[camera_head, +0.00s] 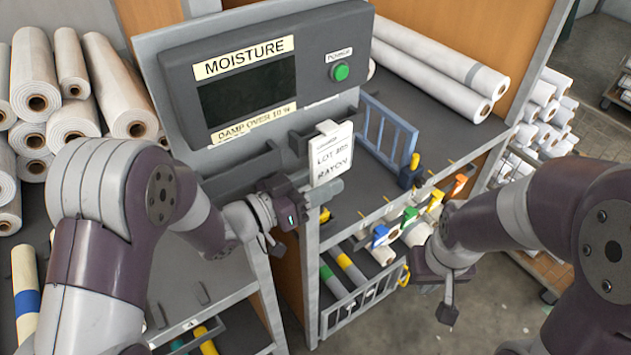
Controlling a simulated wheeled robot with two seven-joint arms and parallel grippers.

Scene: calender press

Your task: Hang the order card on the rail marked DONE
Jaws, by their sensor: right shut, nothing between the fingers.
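The white order card (332,158), with "LOT 305 RAYON" handwritten on it, stands upright below the right part of the moisture panel, at the cabinet's front corner. A pale clip is at its top. My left gripper (284,222) is just left of and below the card, seemingly apart from it; its finger gap is unclear. My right gripper (447,312) is shut and empty, pointing down, in front of the lower shelf, right of the card. A rail with yellow pegs and coloured tags (409,216) runs along the right bench edge. No DONE marking is readable.
The moisture panel (248,98) has a green button (341,71). A blue rack (386,131) stands on the bench. Fabric rolls (36,75) are stacked at left, and more rolls (440,75) lie at the back. Floor is clear at lower right.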

